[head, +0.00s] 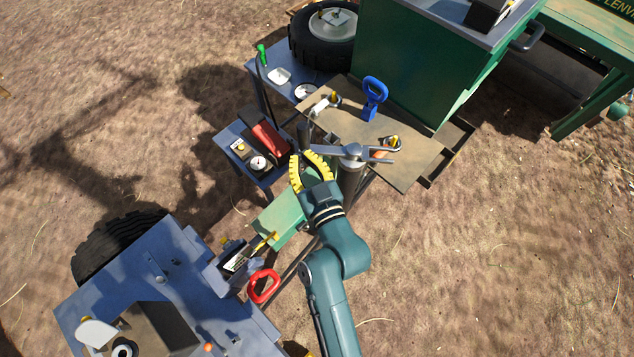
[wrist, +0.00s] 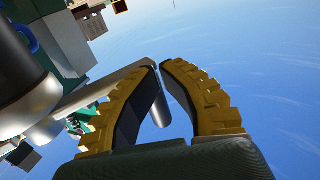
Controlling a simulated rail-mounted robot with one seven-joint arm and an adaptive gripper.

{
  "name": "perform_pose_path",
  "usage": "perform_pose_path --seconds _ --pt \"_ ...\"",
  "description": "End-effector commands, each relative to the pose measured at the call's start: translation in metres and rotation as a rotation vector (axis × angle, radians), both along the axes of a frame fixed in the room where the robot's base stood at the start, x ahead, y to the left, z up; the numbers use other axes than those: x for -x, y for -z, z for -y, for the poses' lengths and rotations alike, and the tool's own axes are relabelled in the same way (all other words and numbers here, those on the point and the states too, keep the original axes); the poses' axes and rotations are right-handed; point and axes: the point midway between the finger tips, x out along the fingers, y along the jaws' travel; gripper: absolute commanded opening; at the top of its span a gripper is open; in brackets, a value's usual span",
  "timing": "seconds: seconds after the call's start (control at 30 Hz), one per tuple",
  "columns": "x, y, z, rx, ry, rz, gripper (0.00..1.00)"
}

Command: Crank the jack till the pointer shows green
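The grey metal crank arm (head: 340,152) lies across the top of a dark post (head: 350,180), which looks like part of the jack. My gripper (head: 303,153) is at the left end of this arm, with its yellow curved fingers drawn close together at the tips. In the wrist view, the crank arm (wrist: 120,82) reaches my gripper (wrist: 160,66). A grey peg-like handle (wrist: 159,110) shows in the gap between the fingers. I cannot tell whether the fingers press on it. I cannot make out the pointer or its green mark.
A brown tabletop (head: 415,165) with a blue handle (head: 374,98) lies beyond the crank. A blue shelf (head: 230,134) with a red item (head: 269,138) stands to the left. A blue bench (head: 165,275) with a red ring handle (head: 263,286) is at lower left. Open ground lies right.

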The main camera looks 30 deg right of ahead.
Motion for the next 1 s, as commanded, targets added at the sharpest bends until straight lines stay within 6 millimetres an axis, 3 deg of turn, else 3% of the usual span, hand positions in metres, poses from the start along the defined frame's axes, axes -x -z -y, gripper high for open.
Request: perform_pose_path --seconds 0.53,0.73,0.93,1.0 --pt "0.004 0.000 -0.002 0.000 -0.001 -0.002 0.00" --pt "0.038 -0.001 -0.014 0.001 -0.001 -0.008 0.00" --pt "0.080 -0.009 -0.042 0.002 -0.008 -0.010 0.00" --pt "0.082 -0.010 -0.044 -0.001 -0.006 -0.005 0.00"
